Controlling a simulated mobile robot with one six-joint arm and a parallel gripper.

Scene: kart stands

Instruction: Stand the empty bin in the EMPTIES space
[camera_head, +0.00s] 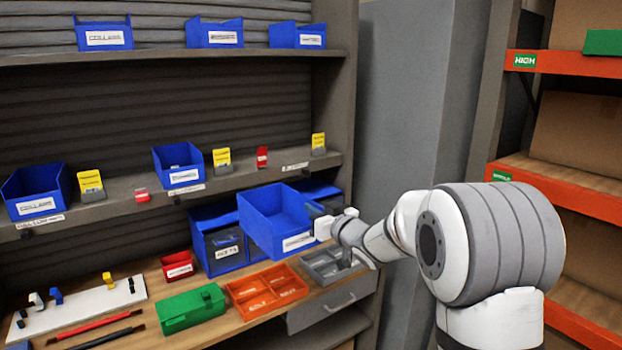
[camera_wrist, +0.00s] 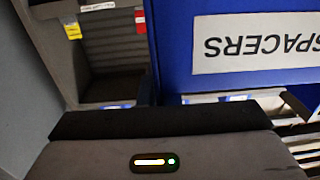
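A blue open-top bin (camera_head: 268,228) hangs in the air above the workbench. No contents show inside it. My gripper (camera_head: 322,226) is at its right side and appears shut on the bin wall; the fingertips are partly hidden. In the wrist view the blue bin (camera_wrist: 172,50) fills the upper right, with a white label reading SPACERS upside down. The EMPTIES marking is not legible in any view.
Blue bins stand on the top shelf (camera_head: 165,55) and middle shelf, with yellow cards and a red card (camera_head: 262,157). Below are blue bench bins (camera_head: 215,252), a green box (camera_head: 190,310), an orange tray (camera_head: 267,290) and a grey tray (camera_head: 328,264). An orange rack (camera_head: 570,190) stands right.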

